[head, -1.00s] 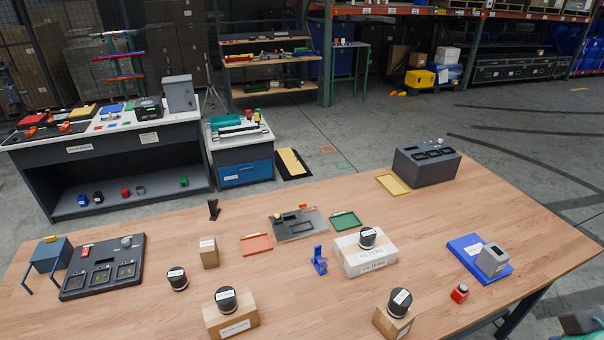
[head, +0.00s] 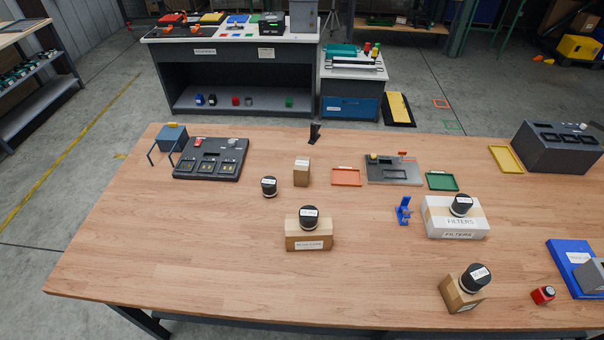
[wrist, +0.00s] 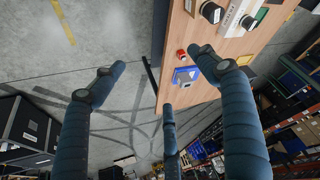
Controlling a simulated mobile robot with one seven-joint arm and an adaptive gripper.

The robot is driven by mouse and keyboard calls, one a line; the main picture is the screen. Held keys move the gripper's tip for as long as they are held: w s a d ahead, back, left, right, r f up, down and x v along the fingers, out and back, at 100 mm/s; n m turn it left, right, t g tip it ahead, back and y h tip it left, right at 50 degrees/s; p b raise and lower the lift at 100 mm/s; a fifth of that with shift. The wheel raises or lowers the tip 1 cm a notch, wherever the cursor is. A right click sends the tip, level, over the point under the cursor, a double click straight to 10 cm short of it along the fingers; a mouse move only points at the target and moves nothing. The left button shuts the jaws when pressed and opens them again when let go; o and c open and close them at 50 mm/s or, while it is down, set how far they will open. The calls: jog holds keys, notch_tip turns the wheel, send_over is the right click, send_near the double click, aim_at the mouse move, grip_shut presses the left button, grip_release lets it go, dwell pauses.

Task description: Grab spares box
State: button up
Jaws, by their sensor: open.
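Several boxes stand on the wooden table. No label I can read says spares, so I cannot tell which is the spares box. A brown box (head: 308,241) with a white front label has a black round jar (head: 309,217) on top. Another brown box (head: 461,297), at the front right, also carries a black jar (head: 475,277). A small brown box (head: 302,173) stands alone farther back. A white box (head: 455,221) reads FILTERS and bears a black jar (head: 461,205). My gripper (wrist: 160,82) shows in the wrist view, its dark blue fingers spread and empty, away from the boxes.
A loose black jar (head: 269,187) stands left of the small brown box. A blue stand (head: 403,211), orange tray (head: 346,177) and green tray (head: 441,181) lie nearby. A red item (head: 543,295) is at the front right. The table's left front is clear.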

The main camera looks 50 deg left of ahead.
jog(key=shift+o, duration=0.6)
jog(key=shift+w+r, duration=0.1)
